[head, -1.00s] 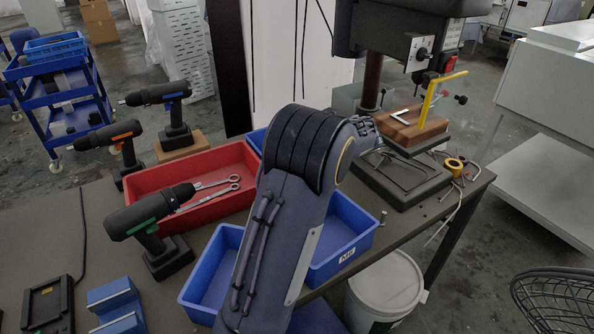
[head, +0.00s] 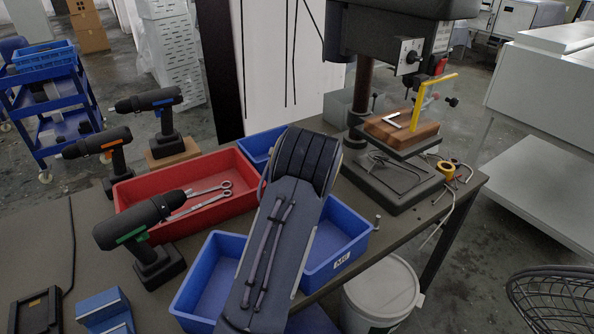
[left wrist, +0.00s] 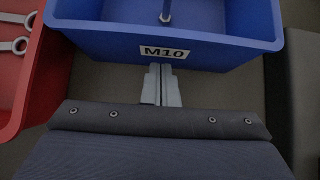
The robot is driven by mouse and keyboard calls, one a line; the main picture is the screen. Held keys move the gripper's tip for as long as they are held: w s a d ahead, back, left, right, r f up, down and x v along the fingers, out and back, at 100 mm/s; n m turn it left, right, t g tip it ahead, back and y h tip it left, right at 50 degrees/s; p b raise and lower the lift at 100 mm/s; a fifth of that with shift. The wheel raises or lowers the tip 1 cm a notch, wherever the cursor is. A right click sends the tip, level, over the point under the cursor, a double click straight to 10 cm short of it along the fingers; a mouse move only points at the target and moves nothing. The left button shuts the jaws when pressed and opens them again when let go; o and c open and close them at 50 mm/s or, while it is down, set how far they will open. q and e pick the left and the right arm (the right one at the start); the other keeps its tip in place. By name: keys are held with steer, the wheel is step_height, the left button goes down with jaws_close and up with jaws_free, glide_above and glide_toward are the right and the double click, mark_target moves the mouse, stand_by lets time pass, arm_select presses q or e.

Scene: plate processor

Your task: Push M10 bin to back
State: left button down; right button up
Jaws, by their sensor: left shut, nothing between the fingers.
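The blue M10 bin (left wrist: 215,45) fills the top of the left wrist view, with its white M10 label (left wrist: 168,52) facing me. A metal bolt (left wrist: 166,10) shows inside it. My left gripper (left wrist: 159,70) is shut and empty, with its fingertips at the lower front of the bin by the label. I cannot tell whether they touch it. In the head view, a blue bin (head: 255,146) that looks like the same one is partly hidden behind my left arm. The left gripper is hidden there, and my right gripper is not in view.
A red bin (head: 222,208) with wrenches lies left of it and also edges the left wrist view (left wrist: 38,75). Nearer blue bins (head: 205,280) (head: 345,225) flank my arm. A drill press (head: 395,185) stands right, and cordless drills (head: 140,230) stand left.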

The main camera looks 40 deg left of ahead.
arm_select(q)
steer(key=shift+w+a, duration=0.1)
steer(key=shift+a, duration=0.15)
steer(key=shift+a+r, duration=0.1)
steer(key=shift+a, duration=0.1)
steer(key=w+a+p, duration=0.1)
steer(key=a+p, duration=0.1)
steer(key=a, duration=0.1)
steer(key=w+a+p, duration=0.1)
steer(key=a+p, duration=0.2)
steer(key=w+a+p, duration=0.1)
steer(key=a+p, duration=0.1)
steer(key=a, duration=0.1)
steer(key=shift+a, duration=0.35)
steer(key=shift+a+p, duration=0.35)
steer(key=shift+a, duration=0.1)
steer(key=shift+d, duration=0.1)
